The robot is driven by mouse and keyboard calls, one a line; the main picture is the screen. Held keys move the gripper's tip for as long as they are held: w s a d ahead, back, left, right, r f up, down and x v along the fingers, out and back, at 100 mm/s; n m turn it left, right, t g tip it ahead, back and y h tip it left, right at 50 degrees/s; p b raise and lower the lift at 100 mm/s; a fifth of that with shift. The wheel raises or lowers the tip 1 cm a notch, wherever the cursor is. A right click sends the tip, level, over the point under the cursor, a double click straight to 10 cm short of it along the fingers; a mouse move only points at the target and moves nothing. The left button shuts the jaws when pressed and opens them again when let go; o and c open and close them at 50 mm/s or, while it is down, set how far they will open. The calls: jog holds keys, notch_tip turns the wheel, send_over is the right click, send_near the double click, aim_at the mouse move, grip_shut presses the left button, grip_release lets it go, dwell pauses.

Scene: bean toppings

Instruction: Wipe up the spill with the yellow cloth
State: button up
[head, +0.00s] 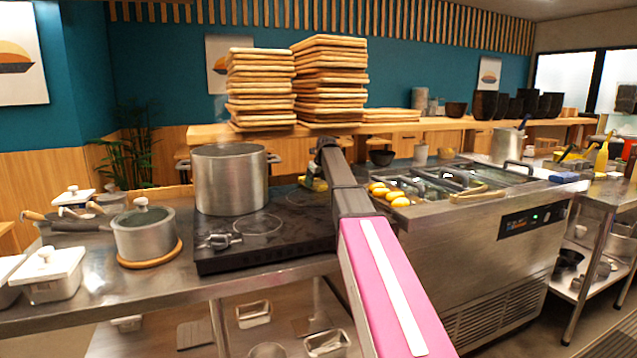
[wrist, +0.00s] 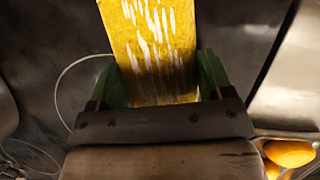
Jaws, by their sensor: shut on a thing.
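The yellow cloth (wrist: 150,45) is between the two green fingers of my gripper (wrist: 158,78) in the wrist view. It looks flat and has whitish streaks across its face. My gripper is shut on it. In the head view my arm reaches over the right part of the black cooktop, and my gripper (head: 315,184) shows small and partly hidden behind the arm, with a bit of yellow by it. Below the cloth in the wrist view is a dark surface. I cannot make out the spill in either view.
A large steel pot (head: 229,182) stands on the black cooktop (head: 285,238), left of my arm. A smaller lidded pot (head: 144,235) sits further left. Yellow-orange round items (head: 389,194) lie right of my arm by the fryer-like counter unit (head: 470,230). Stacked wooden trays (head: 331,82) stand behind.

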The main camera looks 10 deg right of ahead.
jog(key=shift+s+a, duration=0.2)
jog(key=shift+a, duration=0.6)
jog(key=shift+s+a, duration=0.15)
jog(key=shift+a, duration=0.65)
jog(key=shift+d, duration=0.1)
jog(key=shift+w+d, duration=0.25)
jog(key=shift+d, duration=0.7)
jog(key=shift+w+d, duration=0.2)
jog(key=shift+d, duration=0.75)
jog(key=shift+a, duration=0.15)
jog(key=shift+s+a, duration=0.2)
jog(key=shift+a, duration=0.75)
jog(key=shift+s+a, duration=0.2)
jog(key=shift+a, duration=0.7)
jog(key=shift+r, duration=0.1)
